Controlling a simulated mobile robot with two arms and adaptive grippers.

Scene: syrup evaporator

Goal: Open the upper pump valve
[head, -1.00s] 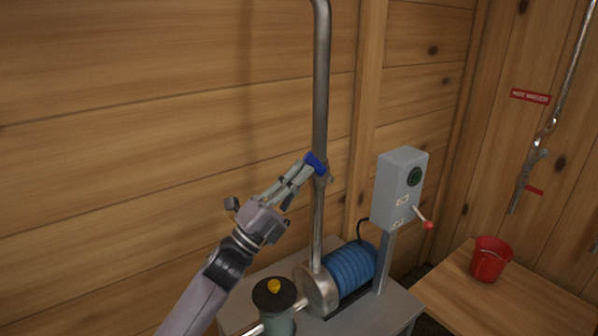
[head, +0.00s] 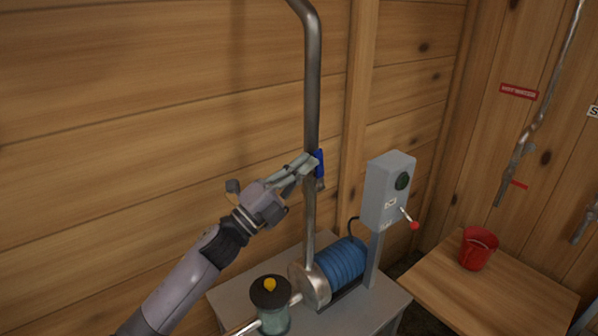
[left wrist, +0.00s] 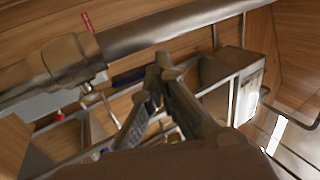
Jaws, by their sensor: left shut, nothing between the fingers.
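The upper pump valve has a blue handle (head: 319,164) on the vertical metal pipe (head: 312,95) above the pump. The handle now stands roughly upright, in line with the pipe. My left gripper (head: 309,163) is shut and empty, with its fingertips right at the handle's left side. I cannot tell whether they touch it. In the left wrist view the shut fingers (left wrist: 163,68) are beside the pipe (left wrist: 165,30), and a dark blue part of the handle (left wrist: 128,77) shows just left of the tips. My right gripper is not in view.
Below are the blue motor (head: 342,261) and a dark-lidded canister (head: 270,293) with a yellow knob on a grey cabinet. A grey switch box (head: 388,192) with a red-tipped lever stands right of the pipe. A red bucket (head: 478,250) sits on a wooden table.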

